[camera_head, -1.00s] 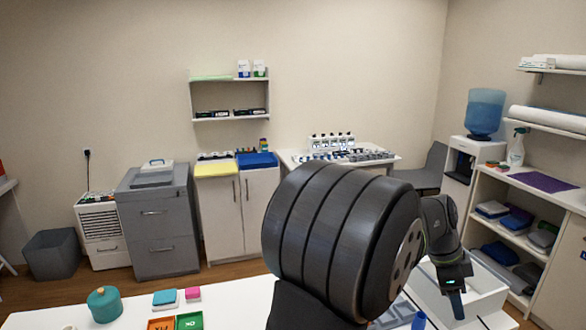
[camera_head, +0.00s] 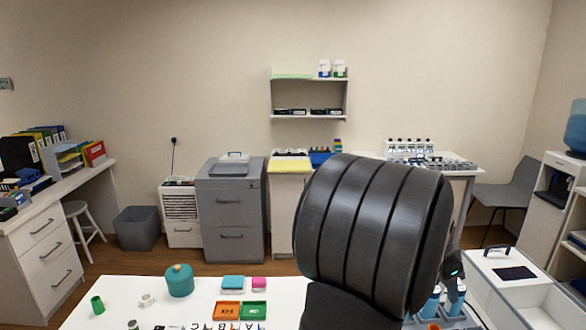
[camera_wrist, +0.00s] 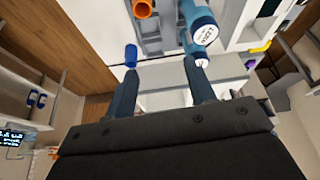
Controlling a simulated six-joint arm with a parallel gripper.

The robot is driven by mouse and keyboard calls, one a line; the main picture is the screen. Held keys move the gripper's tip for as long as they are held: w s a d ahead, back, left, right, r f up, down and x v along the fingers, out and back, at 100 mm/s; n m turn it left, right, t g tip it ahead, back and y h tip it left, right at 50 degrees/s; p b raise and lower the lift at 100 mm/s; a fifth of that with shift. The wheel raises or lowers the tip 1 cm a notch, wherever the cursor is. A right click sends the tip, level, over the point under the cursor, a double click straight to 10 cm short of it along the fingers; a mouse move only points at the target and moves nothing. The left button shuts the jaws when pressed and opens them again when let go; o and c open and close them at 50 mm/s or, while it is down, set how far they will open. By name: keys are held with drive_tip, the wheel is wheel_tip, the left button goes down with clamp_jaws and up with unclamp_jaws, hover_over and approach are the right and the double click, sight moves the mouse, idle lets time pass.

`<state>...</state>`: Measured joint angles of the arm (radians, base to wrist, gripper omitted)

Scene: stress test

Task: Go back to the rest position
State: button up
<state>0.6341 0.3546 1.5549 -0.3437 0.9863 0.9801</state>
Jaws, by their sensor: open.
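My gripper (camera_wrist: 162,72) is open in the wrist view, with its two dark fingers apart and no object seen clamped between them. A blue-and-white labelled bottle (camera_wrist: 204,30) appears close by the right fingertip; I cannot tell whether they touch. A small blue cylinder (camera_wrist: 131,56) appears near the left fingertip. In the camera_head view a large dark link of my arm covers the middle right. The end of my arm shows only partly behind it, so the fingers are mostly hidden there.
Blue-topped bottles (camera_head: 431,302) and a white box (camera_head: 510,275) stand at right. An orange tube (camera_wrist: 142,8) shows in the wrist view.

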drive_tip(key=w+a+n+t, duration=0.1)
drive_tip(key=w+a+n, duration=0.2)
drive_tip(key=a, duration=0.3)
drive_tip(key=w+a+n+t+y, duration=0.1)
drive_tip(key=w+a+n, duration=0.2)
drive_tip(key=w+a, duration=0.2)
drive_tip(key=shift+w+a+n, duration=0.3)
drive_tip(key=shift+a, duration=0.6)
